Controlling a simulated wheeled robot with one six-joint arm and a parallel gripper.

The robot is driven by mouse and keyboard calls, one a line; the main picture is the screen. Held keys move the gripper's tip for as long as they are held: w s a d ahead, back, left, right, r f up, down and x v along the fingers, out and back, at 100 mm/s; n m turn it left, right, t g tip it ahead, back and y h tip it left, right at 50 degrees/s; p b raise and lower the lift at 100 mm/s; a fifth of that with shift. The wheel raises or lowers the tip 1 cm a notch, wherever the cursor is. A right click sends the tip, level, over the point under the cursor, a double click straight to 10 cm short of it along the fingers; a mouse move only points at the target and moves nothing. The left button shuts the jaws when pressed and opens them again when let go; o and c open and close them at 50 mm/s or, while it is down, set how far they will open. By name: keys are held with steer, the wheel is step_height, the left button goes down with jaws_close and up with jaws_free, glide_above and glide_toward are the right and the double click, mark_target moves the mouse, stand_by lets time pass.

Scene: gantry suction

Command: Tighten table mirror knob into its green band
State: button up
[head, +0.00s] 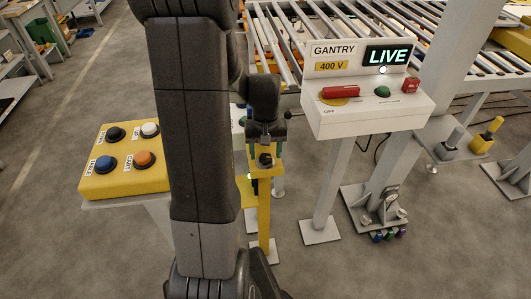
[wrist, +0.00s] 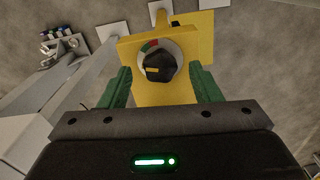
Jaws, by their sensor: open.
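The black knob (wrist: 160,66) sits on a round pale dial (wrist: 176,50) on a yellow mount (wrist: 205,22). A green band and a red band show at the dial's upper left. A small yellow mark on the knob faces left, apart from the green band in this view. The knob also shows in the head view (head: 265,159), on top of a yellow post (head: 264,215). My gripper (wrist: 160,72) is open, with one green finger on each side of the knob and gaps between. The lower part of the dial is hidden by the knob.
A yellow button box (head: 125,178) stands at the left, with several buttons. A white gantry panel (head: 370,115) reading LIVE, with a red handle (head: 340,92), stands at the right on a post. A roller conveyor (head: 285,40) lies behind.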

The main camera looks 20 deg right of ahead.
steer(key=shift+f, duration=0.6)
steer(key=c, duration=1)
steer(key=m+b, duration=0.1)
steer(key=m, duration=0.4)
steer(key=o, duration=1)
steer(key=shift+r, duration=0.1)
